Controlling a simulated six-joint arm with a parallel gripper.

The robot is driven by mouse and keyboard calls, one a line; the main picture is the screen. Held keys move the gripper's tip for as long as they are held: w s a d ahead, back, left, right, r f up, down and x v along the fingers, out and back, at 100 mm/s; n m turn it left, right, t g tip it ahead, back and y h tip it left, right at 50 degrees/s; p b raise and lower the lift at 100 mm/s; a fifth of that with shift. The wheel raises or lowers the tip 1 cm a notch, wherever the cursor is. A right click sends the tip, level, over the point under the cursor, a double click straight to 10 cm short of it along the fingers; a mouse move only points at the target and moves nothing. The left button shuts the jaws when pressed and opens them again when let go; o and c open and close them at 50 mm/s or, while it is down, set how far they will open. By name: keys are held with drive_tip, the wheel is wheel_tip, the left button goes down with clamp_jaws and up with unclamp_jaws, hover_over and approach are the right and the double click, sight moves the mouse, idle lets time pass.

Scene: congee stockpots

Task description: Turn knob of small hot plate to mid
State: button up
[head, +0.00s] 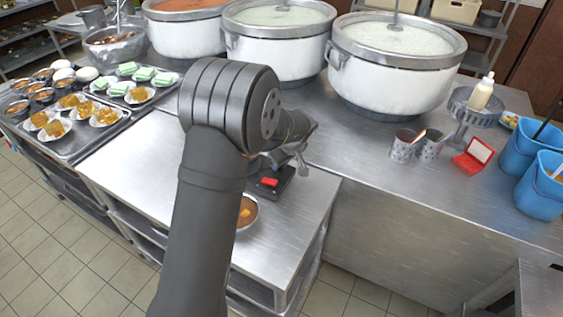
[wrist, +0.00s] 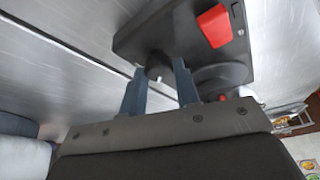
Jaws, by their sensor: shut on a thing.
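The small hot plate (head: 272,187) is a black unit with a red piece on it, on the metal worktop beside my arm, which hides part of it. In the wrist view, its black body (wrist: 150,36) is at the top, with the red piece (wrist: 214,26). Its dark knob (wrist: 158,66) sits between my two fingertips. My gripper (wrist: 160,70) is shut on the knob, and it also shows at the hot plate in the head view (head: 298,160). The knob's pointer and setting marks cannot be made out.
A bowl of brown food (head: 247,211) is partly behind my arm. Large stockpots (head: 395,88) stand behind. Trays of dishes (head: 75,140) are at left. Metal cups (head: 403,148), a red box (head: 470,160) and blue buckets (head: 540,188) are at right. The worktop's left part is clear.

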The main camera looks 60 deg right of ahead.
idle(0.4)
drive_tip(key=o, duration=1)
drive_tip(key=shift+c, duration=0.2)
drive_tip(key=v, duration=1.7)
drive_tip(key=shift+r, duration=0.2)
drive_tip(key=shift+f, duration=0.1)
drive_tip(key=x, duration=1.7)
drive_tip(key=shift+f, duration=0.15)
